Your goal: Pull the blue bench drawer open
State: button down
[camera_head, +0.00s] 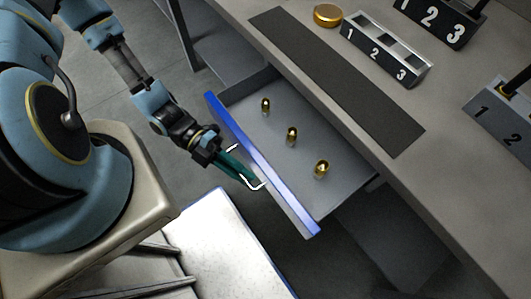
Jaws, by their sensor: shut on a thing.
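The bench drawer stands pulled out from under the bench top, its blue front (262,165) facing my arm and its grey floor (268,136) in view. A pale bar handle (257,186) is fixed to the outside of the blue front. My gripper (243,176) has dark fingers with teal parts and is at the handle, shut on it. Part of the handle is hidden behind the fingers. Several small gold pieces, one of them a gold piece (292,135) near the middle, stand inside the drawer.
The grey bench top (230,8) carries a dark mat (335,80), a round gold tin (327,15) and numbered holders, one a 1-2-3 holder (386,50). A white-topped surface (225,245) lies below the drawer front. Grey floor shows at upper left.

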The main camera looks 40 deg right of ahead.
jog(key=a, duration=0.6)
jog(key=shift+a, duration=0.15)
jog(key=c, duration=0.9)
grip_release()
jog(key=b+v, duration=0.3)
jog(key=v, duration=0.7)
jog(key=shift+w+a+b, duration=0.1)
jog(key=shift+w+b, duration=0.25)
jog(key=shift+w, duration=0.1)
